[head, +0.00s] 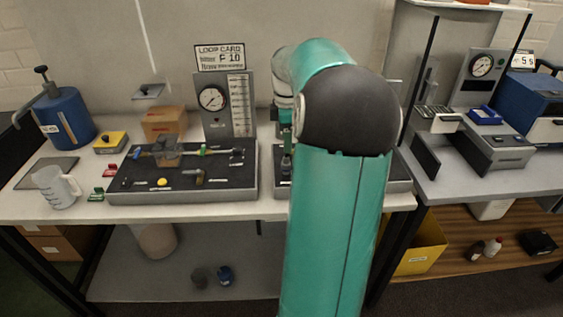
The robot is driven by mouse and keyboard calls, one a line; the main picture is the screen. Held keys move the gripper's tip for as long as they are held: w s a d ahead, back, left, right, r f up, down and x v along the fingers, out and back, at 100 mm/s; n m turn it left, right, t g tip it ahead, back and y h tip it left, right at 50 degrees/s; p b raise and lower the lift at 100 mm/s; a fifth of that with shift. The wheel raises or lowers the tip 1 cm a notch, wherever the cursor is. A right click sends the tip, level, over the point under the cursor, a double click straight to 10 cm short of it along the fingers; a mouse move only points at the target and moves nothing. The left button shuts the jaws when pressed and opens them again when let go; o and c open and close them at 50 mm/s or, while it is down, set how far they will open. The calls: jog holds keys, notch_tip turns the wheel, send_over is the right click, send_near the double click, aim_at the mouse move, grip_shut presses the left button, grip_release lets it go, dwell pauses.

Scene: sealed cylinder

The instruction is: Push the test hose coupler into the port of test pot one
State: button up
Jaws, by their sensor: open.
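My gripper (286,165) is small in the head view and partly hidden by my teal arm. It points down over the left part of a second dark board (281,187), and its jaws are open. I cannot make out anything between them. I cannot pick out the test hose coupler, test pot one or its port with certainty; my arm covers much of that board. The left dark board (215,185) carries a pipe assembly (168,152) with blue, yellow and green parts, a yellow knob (162,182) and a small brass fitting (199,177).
A gauge panel (228,105) with a loop card (220,57) stands behind the left board. A blue pump can (65,120), clear jug (56,187) and cardboard box (164,122) are at left. A gauge bench (486,150) and blue case (530,105) are at right.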

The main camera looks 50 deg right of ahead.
aim_at(286, 157)
jog(key=shift+f, duration=0.1)
jog(key=shift+f, duration=4.4)
grip_shut()
jog(key=shift+r, duration=0.15)
jog(key=shift+r, duration=2.9)
jog(key=shift+s, duration=0.1)
